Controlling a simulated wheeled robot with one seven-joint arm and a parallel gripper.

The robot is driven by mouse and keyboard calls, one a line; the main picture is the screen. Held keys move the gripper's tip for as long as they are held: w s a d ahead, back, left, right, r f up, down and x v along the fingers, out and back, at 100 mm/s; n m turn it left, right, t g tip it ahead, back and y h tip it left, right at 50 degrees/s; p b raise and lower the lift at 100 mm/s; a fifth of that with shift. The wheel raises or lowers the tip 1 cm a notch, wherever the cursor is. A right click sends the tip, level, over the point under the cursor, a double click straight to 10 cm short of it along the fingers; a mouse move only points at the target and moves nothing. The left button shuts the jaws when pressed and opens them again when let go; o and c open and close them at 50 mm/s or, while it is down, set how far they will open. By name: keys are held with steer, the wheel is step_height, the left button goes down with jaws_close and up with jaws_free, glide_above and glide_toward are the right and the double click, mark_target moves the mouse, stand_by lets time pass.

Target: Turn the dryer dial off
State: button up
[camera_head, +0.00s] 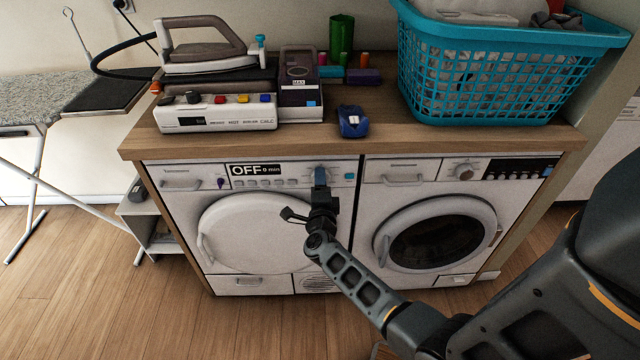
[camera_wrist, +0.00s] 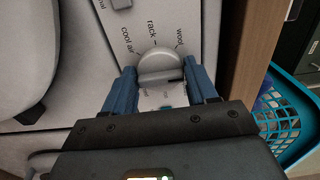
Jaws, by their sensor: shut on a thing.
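The dryer (camera_head: 240,225) is the left white machine under the wooden counter. Its display (camera_head: 257,170) reads "OFF 0 min". The round pale dial (camera_wrist: 160,66) shows in the wrist view, with the labels "cool air", "rack" and "wool" around it. My gripper (camera_head: 320,177) is at the dryer's panel, right of the display. Its blue fingers sit on either side of the dial in the wrist view (camera_wrist: 161,82) and are shut on it. In the head view the fingers mostly hide the dial.
A washing machine (camera_head: 440,225) stands to the right of the dryer. On the wooden counter (camera_head: 400,135) are an iron station (camera_head: 215,112), a small blue object (camera_head: 353,121) and a turquoise laundry basket (camera_head: 500,75). An ironing board (camera_head: 60,100) stands at the left.

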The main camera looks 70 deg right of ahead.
steer(key=o, duration=1)
steer(key=shift+v, duration=3.95)
steer(key=s+a+r+n+t+y, duration=0.3)
steer(key=a+n, duration=0.3)
steer(key=a, duration=0.1)
steer(key=s+a+r+n+t+y, duration=0.35)
steer(key=a+n, duration=0.25)
steer(key=a, duration=0.2)
steer(key=s+a+r+n+t+y, duration=0.3)
steer(key=a+n, duration=0.3)
steer(key=a, duration=0.1)
steer(key=s+a+r+n+y, duration=0.2)
steer(key=s+a+r+n, duration=0.1)
steer(key=r+n, duration=0.1)
steer(key=s+a+r+n+g+y, duration=0.1)
steer(key=s+a+r+n+y, duration=0.1)
steer(key=n, duration=0.3)
steer(key=s+a+r+n+y, duration=0.3)
steer(key=s+a+r+n, duration=0.1)
steer(key=s+a+r, duration=0.1)
steer(key=shift+s+a+r+g, duration=0.1)
steer(key=shift+r+g, duration=0.15)
steer(key=shift+r, duration=0.05)
